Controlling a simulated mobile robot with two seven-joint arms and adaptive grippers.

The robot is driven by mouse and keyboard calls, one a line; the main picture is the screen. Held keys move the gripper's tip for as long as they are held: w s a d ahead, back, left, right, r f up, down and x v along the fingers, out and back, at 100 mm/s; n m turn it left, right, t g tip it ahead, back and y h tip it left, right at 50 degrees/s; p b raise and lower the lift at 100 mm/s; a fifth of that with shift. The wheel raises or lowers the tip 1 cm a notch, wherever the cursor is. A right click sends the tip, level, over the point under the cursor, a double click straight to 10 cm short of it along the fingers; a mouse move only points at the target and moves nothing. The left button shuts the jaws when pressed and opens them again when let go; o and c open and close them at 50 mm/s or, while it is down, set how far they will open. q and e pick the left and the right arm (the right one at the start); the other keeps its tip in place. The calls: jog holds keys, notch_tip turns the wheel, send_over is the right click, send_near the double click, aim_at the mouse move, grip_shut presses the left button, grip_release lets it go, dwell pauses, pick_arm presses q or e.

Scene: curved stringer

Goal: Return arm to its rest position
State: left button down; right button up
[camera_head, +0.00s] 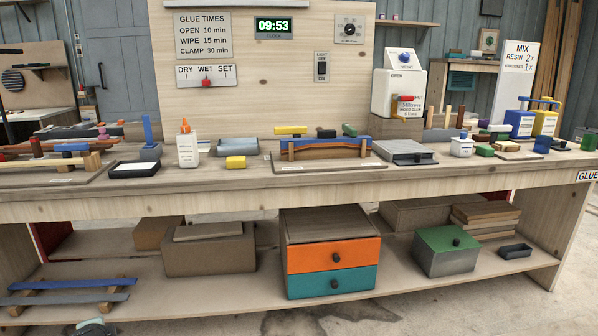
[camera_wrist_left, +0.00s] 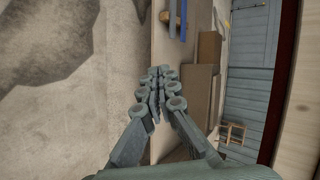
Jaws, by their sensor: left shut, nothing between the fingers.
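My left gripper (camera_wrist_left: 160,75) shows in the left wrist view. Its grey fingers are together and empty. They are in front of the bench's lower shelf, with bare concrete floor to the left of them in that view. A small grey-green part at the bottom left edge of the head view looks like part of my left arm; the fingers cannot be made out there. My right gripper is in neither view.
The workbench (camera_head: 360,185) spans the head view. A curved blue-and-wood stringer (camera_head: 325,148) lies in its middle, beside a glue bottle (camera_head: 187,148). Concrete floor in front is clear.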

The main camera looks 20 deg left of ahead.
pick_arm(q)
jog(key=s+d+f+g, duration=0.25)
jog(key=s+f, duration=0.25)
jog(key=s, duration=0.5)
jog(key=s+d+f+n+h, duration=0.2)
jog(key=s+d+f, duration=0.1)
jog(key=d+f, duration=0.55)
jog(key=s+d+f+n+h, duration=0.1)
jog(key=s+d+f+h, duration=0.3)
jog(key=d, duration=0.7)
jog(key=d+f+n, duration=0.1)
jog(key=d+f, duration=0.1)
jog(key=d, duration=0.7)
jog(key=s+d+f+n+g+h, duration=0.1)
jog(key=d+f, duration=0.2)
jog(key=d, duration=0.6)
jog(key=shift+d+f+n+h, duration=0.3)
jog(key=shift+d+f, duration=0.05)
jog(key=shift+d, duration=0.05)
jog(key=shift+g, duration=0.25)
